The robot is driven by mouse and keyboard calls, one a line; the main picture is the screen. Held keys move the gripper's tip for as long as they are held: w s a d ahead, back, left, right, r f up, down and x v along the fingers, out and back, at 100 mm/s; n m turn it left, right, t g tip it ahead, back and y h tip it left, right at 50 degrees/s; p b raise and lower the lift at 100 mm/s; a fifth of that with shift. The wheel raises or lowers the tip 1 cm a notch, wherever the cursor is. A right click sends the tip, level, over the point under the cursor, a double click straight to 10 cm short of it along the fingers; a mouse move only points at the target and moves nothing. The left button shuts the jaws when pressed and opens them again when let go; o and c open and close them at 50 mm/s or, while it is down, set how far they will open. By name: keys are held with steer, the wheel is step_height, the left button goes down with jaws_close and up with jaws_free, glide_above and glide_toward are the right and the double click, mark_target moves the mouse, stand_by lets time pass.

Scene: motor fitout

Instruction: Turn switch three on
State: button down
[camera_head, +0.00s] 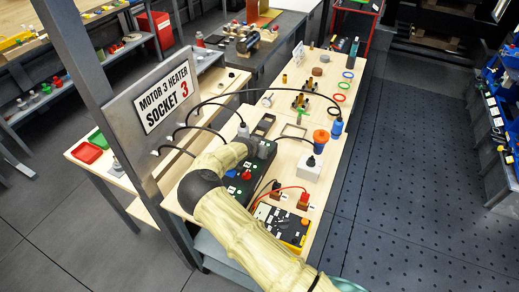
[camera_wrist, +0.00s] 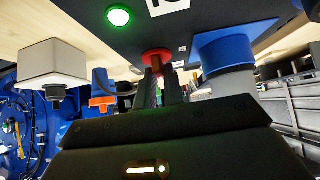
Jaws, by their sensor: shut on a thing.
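A black control panel (camera_wrist: 200,20) fills the top of the wrist view. A red switch knob (camera_wrist: 157,56) stands out from it. My gripper (camera_wrist: 160,68) is shut on this red knob, and its fingers cover part of it. A white label (camera_wrist: 170,5) beside the knob is cut off, so I cannot read its number. A round green light (camera_wrist: 118,15) is lit on the panel. In the head view the black panel (camera_head: 236,188) lies on the bench, partly behind my arm, with a red knob (camera_head: 246,175) showing. I cannot tell which way the knob is turned.
A large blue connector (camera_wrist: 225,50) sits close beside my fingers. A white box (camera_head: 310,167) with a black cable stands right of the panel. A yellow-black meter (camera_head: 282,226) with red leads lies in front.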

steer(key=c, duration=1.5)
jaws_free()
steer(key=shift+a+f, duration=0.1)
steer(key=b+v, duration=0.4)
steer(key=v, duration=1.3)
steer(key=shift+s, duration=0.25)
